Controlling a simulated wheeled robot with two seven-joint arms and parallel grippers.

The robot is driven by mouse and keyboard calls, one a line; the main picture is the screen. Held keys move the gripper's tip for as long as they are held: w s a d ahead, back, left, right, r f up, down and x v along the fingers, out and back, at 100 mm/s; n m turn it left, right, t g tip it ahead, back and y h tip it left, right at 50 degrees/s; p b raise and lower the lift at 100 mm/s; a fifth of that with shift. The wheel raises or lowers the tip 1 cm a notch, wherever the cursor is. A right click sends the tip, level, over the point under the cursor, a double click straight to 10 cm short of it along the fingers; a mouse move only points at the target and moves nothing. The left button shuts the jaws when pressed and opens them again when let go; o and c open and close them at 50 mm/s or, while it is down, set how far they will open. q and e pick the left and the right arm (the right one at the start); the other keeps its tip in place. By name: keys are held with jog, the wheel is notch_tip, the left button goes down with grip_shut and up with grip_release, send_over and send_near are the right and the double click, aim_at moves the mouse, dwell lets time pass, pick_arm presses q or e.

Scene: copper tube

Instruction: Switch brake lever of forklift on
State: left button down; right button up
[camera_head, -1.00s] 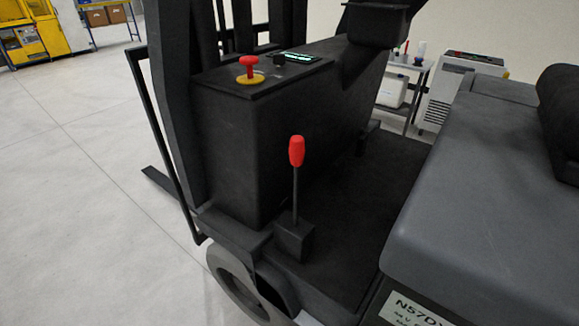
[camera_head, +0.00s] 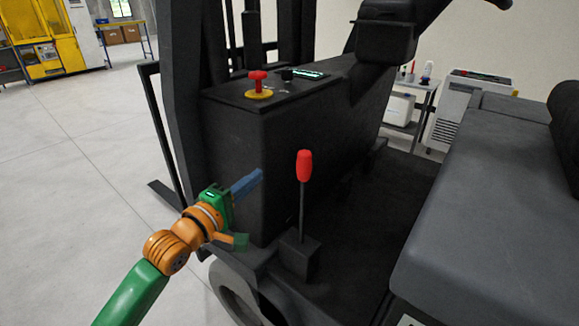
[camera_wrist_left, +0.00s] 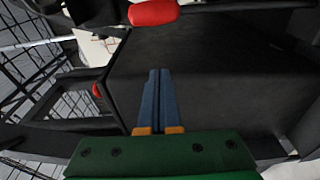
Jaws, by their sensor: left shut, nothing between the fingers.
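The brake lever (camera_head: 304,168) has a red knob on a thin dark rod and stands nearly upright from a black block (camera_head: 299,256) on the forklift's floor. My left gripper (camera_head: 259,174) is shut and empty, with its blue fingers together. In the head view it is left of the lever, at about the height of the red knob and apart from it in the picture. In the left wrist view, the shut fingers (camera_wrist_left: 158,74) point at the dark console, and the red knob (camera_wrist_left: 154,12) shows at the top, beyond the fingertips. My right gripper is not in view.
The forklift's black console (camera_head: 262,130) carries a red mushroom button (camera_head: 258,82) on a yellow ring. A grey seat base (camera_head: 480,200) is on the right. The forklift's mast (camera_head: 185,80) rises behind the gripper. Open concrete floor (camera_head: 70,160) lies to the left.

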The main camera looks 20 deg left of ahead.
pick_arm(q)
jog(key=shift+r, duration=0.2)
jog(key=p+x, duration=0.1)
jog(key=x, duration=0.8)
jog(key=shift+w+d, duration=0.15)
jog(key=shift+w, duration=0.05)
jog(key=d+p, duration=0.1)
jog(key=s+d, duration=0.1)
jog(key=d+p, duration=0.1)
jog(key=shift+s+d+p, duration=0.25)
jog(key=shift+s+p, duration=0.1)
jog(key=shift+s, duration=0.05)
